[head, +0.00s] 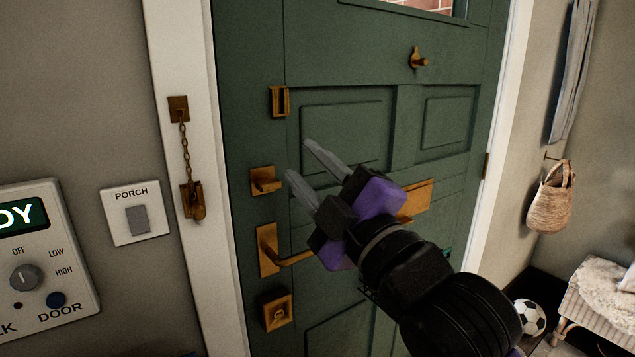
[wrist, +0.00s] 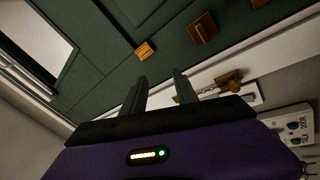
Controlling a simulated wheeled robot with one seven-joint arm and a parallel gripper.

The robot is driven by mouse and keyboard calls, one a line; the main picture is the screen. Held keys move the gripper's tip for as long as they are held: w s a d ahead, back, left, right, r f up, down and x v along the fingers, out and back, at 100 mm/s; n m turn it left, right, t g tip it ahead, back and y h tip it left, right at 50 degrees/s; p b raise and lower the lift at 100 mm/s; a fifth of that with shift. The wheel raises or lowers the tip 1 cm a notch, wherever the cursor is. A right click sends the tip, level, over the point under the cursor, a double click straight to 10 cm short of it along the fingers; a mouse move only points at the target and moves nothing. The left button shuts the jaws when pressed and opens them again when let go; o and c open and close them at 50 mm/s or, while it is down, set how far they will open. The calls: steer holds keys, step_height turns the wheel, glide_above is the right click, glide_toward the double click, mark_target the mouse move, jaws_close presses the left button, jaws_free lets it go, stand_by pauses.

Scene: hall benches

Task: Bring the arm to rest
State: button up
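My gripper (head: 299,160) is raised in front of a green door (head: 345,125) in the head view, with its fingers pointing up and left. The two grey fingers are apart with nothing between them. In the wrist view my gripper (wrist: 158,82) also shows its fingers spread and empty. The fingertips appear near the brass latch (head: 265,181) and above the brass lever handle (head: 270,250), though I cannot tell the gap to the door. My arm covers part of the door's lower right, including part of a brass plate (head: 414,199).
A door chain (head: 184,150) hangs on the white frame. Left of it are a PORCH switch (head: 137,212) and a control panel (head: 45,262) with a knob. At right are a hanging basket (head: 551,196), a football (head: 529,316) and a bench (head: 598,308).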

steer(key=s+d+f+m+t+h+p, duration=0.2)
steer(key=s+d+f+m+t+h, duration=0.3)
steer(key=s+d+f+m+h, duration=0.95)
steer(key=s+d+f+m+g+y+p, duration=0.1)
steer(key=s+d+f+m+g, duration=0.1)
steer(key=s+f, duration=0.7)
steer(key=s+d+f+m+g+y+p, duration=0.1)
steer(key=s+d+f+m+g, duration=0.2)
steer(key=s+f, duration=0.7)
steer(key=s+d+g, duration=0.2)
steer(key=s+g, duration=0.1)
steer(key=s, duration=0.5)
steer(key=shift+y, duration=0.25)
